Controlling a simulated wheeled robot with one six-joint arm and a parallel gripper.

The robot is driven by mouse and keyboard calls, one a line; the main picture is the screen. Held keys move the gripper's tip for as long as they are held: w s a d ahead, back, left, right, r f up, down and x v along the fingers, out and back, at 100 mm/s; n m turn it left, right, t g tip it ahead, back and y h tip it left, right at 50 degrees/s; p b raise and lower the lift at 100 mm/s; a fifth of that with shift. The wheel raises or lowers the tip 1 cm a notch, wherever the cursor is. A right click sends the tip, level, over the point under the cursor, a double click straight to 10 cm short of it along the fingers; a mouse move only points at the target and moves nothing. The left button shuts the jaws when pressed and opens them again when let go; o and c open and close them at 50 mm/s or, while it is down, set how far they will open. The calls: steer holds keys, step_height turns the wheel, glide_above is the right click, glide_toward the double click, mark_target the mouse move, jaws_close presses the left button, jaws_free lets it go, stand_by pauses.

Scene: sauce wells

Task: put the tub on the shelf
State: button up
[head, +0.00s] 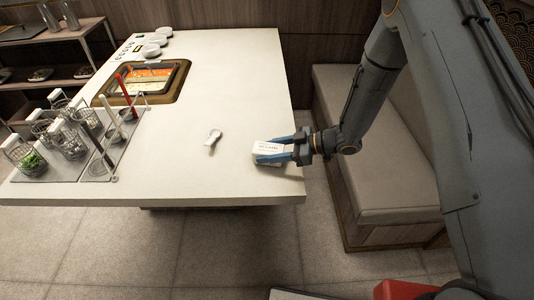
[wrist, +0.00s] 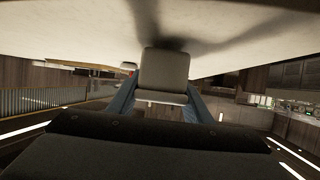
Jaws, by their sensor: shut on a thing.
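A small white tub (head: 267,148) with dark print on its top is at the right end of the table, near the front right corner. My gripper (head: 270,152) reaches in from the right, its blue fingers closed on both sides of the tub. A shelf rack (head: 60,57) with dishes and metal cups stands at the far left, behind the table.
The pale table (head: 225,90) has a white spoon-like item (head: 213,137) left of the tub. A hot pot (head: 145,78) is set in the table. Wire baskets (head: 65,135) and utensils stand at its left end. A bench (head: 375,150) is on the right.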

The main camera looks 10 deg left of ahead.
mark_target(269, 147)
step_height(269, 147, up, 9)
steer(key=shift+r+b, duration=0.1)
steer(key=shift+b, duration=0.85)
steer(key=shift+w+d, duration=0.1)
steer(key=shift+w, duration=0.1)
steer(key=w+d+f+m+t+h, duration=0.25)
steer(key=d+m+t, duration=0.2)
steer(key=d, duration=0.25)
steer(key=w+d+f+m+t+h, duration=0.1)
steer(key=w+d+m+t+h, duration=0.3)
steer(key=d, duration=0.3)
steer(key=w+d+f+m+t+h, duration=0.2)
steer(key=w+d+m+t, duration=0.15)
steer(key=d+m, duration=0.3)
steer(key=s+d+f+m+t+h, duration=0.25)
steer(key=d+h, duration=0.25)
steer(key=d, duration=0.6)
steer(key=s+f, duration=0.4)
steer(key=s, duration=0.6)
steer(key=shift+s+d+m, duration=0.25)
steer(key=shift+s+m, duration=0.05)
steer(key=shift+m, duration=0.15)
